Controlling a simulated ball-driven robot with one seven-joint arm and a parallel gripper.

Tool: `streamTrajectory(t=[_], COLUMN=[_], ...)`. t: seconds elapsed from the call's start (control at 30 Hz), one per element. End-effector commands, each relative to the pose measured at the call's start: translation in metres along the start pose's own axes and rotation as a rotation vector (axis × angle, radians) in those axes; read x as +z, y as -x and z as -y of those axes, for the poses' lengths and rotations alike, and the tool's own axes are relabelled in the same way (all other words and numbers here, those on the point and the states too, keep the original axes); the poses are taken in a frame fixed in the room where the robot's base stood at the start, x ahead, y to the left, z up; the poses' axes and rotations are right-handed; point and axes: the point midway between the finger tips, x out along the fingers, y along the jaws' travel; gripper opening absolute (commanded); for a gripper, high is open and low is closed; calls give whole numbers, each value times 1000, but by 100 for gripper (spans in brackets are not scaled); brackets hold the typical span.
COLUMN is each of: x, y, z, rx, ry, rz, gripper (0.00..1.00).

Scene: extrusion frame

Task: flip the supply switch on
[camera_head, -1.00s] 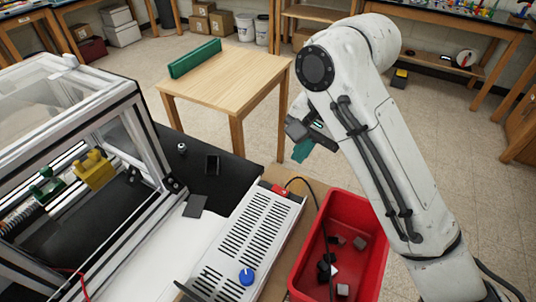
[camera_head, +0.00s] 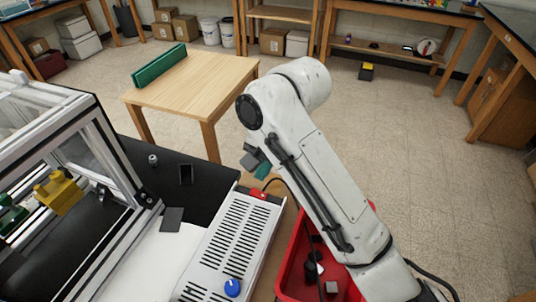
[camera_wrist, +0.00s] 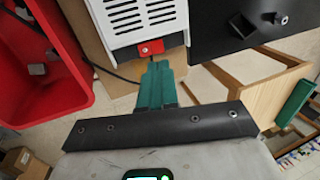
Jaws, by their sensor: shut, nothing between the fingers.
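The supply is a white slotted box (camera_head: 228,238) with a blue knob (camera_head: 232,288) at its near end. At its far end is a red switch piece (camera_head: 258,193) where a dark cable meets the box. In the wrist view the red switch (camera_wrist: 151,47) sits on the end face of the white box (camera_wrist: 135,17). My gripper (camera_wrist: 157,68) has green fingers, shut and empty, their tips just short of the switch and slightly right of its middle. In the head view my gripper (camera_head: 263,170) is just beyond the box's far end. I cannot tell whether the fingertips touch the switch.
A red bin (camera_head: 293,265) with dark and grey blocks stands right of the supply. The framed machine (camera_head: 95,130) is at left. A wooden table (camera_head: 195,85) with a green bar (camera_head: 159,65) stands beyond. The black bench top (camera_head: 200,180) holds small parts.

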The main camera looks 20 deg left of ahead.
Motion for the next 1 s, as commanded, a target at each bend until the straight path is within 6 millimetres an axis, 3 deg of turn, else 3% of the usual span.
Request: streamTrajectory(t=[0.2, 0.4, 0.87, 1.0], x=[0, 0, 0, -10], y=[-37, -58, -63, -64], z=[0, 0, 0, 0], rx=[4, 2, 1, 3], ry=[-2, -1, 0, -2], rz=[1, 1, 0, -1], gripper=[0, 0, 0, 0])
